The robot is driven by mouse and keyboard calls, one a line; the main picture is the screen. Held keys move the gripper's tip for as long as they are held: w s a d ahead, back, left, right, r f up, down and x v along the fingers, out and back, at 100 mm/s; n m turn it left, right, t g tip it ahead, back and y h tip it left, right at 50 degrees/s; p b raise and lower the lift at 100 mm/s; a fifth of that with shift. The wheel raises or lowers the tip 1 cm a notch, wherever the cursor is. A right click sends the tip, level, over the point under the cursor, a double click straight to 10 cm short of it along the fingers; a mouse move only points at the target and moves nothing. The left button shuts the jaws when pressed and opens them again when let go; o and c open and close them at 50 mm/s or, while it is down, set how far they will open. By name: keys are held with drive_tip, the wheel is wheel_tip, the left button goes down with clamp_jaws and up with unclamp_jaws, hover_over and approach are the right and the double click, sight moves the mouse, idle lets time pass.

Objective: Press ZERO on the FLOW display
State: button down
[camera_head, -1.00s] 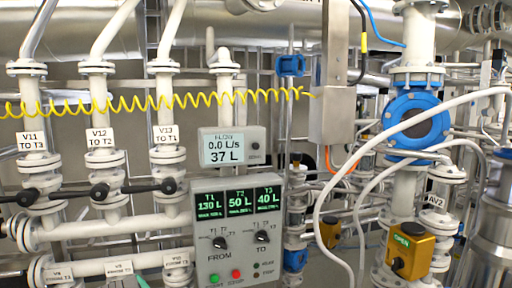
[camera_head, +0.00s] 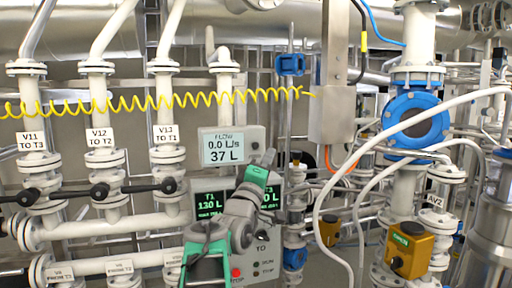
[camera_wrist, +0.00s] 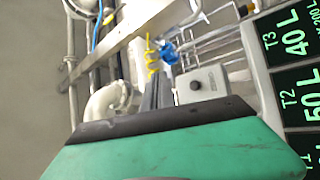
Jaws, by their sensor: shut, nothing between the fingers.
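The FLOW display (camera_head: 222,148) is a pale box on the pipes in the head view, reading 0.0 L/s and 37 L. Its small dark round button (camera_head: 255,145) is on the right part of its face; its label is too small to read. My green and grey gripper (camera_head: 267,157) is shut and empty, its tip just right of and slightly below that button; contact cannot be told. In the wrist view the button (camera_wrist: 195,86) is uncovered, beside my dark fingertips (camera_wrist: 154,92). My gripper hides the display's screen there.
The tank panel (camera_head: 208,198) with T1, T2 and T3 readouts is just below, partly hidden by my arm. A yellow coiled cable (camera_head: 130,105) crosses above the display. White hoses (camera_head: 330,190) and a grey box (camera_head: 333,115) stand to the right.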

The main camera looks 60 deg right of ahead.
sight(256, 149)
drive_tip(key=shift+w+d, duration=0.1)
drive_tip(key=shift+w, duration=0.05)
drive_tip(key=shift+w+d+p, duration=1.8)
drive_tip(key=shift+w+d, duration=1.25)
drive_tip(key=shift+w+d, duration=0.3)
drive_tip(key=shift+w, duration=0.05)
drive_tip(key=shift+w+d, duration=0.3)
idle(0.6)
idle(0.3)
drive_tip(key=shift+s+a+b, duration=0.65)
drive_tip(key=shift+b, duration=0.1)
